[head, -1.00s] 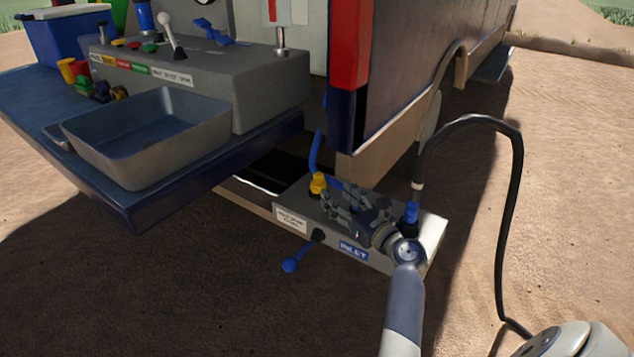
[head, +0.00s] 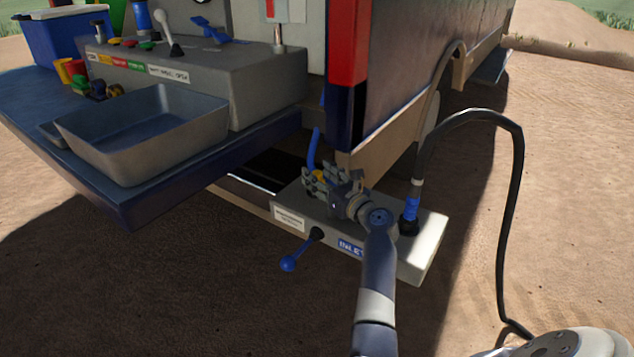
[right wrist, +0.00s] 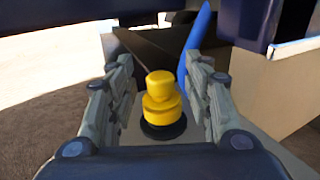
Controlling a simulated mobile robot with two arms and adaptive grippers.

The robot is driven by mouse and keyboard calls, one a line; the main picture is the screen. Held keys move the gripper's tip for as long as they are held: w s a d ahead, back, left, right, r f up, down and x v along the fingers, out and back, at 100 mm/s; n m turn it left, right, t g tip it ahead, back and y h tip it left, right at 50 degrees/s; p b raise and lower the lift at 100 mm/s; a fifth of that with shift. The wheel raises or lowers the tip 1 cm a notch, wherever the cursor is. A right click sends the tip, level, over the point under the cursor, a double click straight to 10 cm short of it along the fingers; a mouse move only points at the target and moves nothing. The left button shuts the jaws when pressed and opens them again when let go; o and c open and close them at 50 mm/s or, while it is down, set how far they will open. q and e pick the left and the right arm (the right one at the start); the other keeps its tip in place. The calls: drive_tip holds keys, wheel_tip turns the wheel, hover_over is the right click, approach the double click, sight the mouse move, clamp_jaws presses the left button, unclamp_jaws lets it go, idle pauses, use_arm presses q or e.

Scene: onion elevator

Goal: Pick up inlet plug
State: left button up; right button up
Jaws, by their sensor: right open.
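The yellow plug (right wrist: 160,105) stands upright in a black ring on the grey inlet box (head: 425,255). In the right wrist view it sits between the two fingers of my right gripper (right wrist: 160,100), with a gap on each side. In the head view my right gripper (head: 320,180) is open at the plug, and only a bit of yellow (head: 319,175) shows between the fingers. The box carries an INLET label (head: 350,247). My left gripper is not in view.
A blue connector (head: 410,208) with a black hose (head: 515,150) stands on the box's right part. A blue-ended lever (head: 288,264) sticks out in front. A shelf with a grey tray (head: 150,135) overhangs on the left.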

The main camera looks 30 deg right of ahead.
drive_tip(key=shift+c, duration=0.3)
drive_tip(key=c, duration=0.9)
drive_tip(key=shift+r, duration=0.15)
